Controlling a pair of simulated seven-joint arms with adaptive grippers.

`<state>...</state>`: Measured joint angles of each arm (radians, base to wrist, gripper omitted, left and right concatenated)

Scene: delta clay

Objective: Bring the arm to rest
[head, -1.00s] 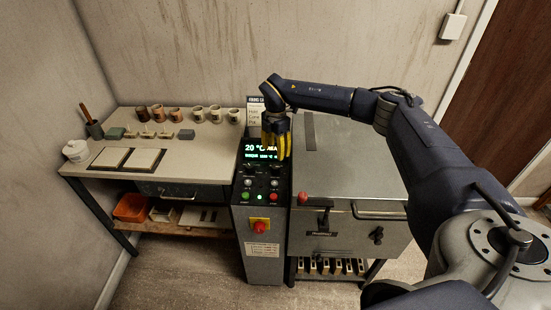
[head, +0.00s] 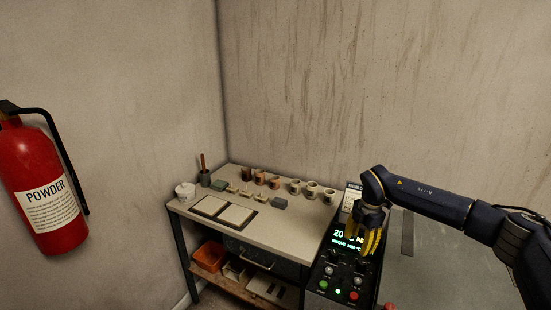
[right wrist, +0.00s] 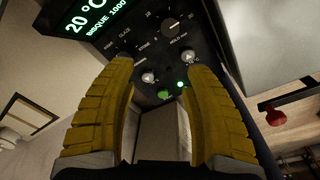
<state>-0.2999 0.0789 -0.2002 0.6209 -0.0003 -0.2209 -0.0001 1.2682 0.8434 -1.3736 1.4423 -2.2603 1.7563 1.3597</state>
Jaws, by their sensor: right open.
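My right gripper (head: 372,240) has yellow ribbed fingers and hangs over the kiln's control panel (head: 340,262). In the right wrist view the two fingers (right wrist: 160,85) are spread wide with nothing between them. Beyond them that view shows the panel (right wrist: 130,45) with its knobs, a lit green indicator and a display reading 20 °C and BISQUE 1000. The right arm reaches in from the right over the grey kiln top (head: 425,270). The left gripper is in neither view.
A worktable (head: 290,228) left of the panel holds several cups, small blocks, two square tiles (head: 236,215) and a white pot (head: 185,192). An orange bin (head: 208,257) sits on its lower shelf. A red extinguisher (head: 45,190) is on the left wall. Air above the table is clear.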

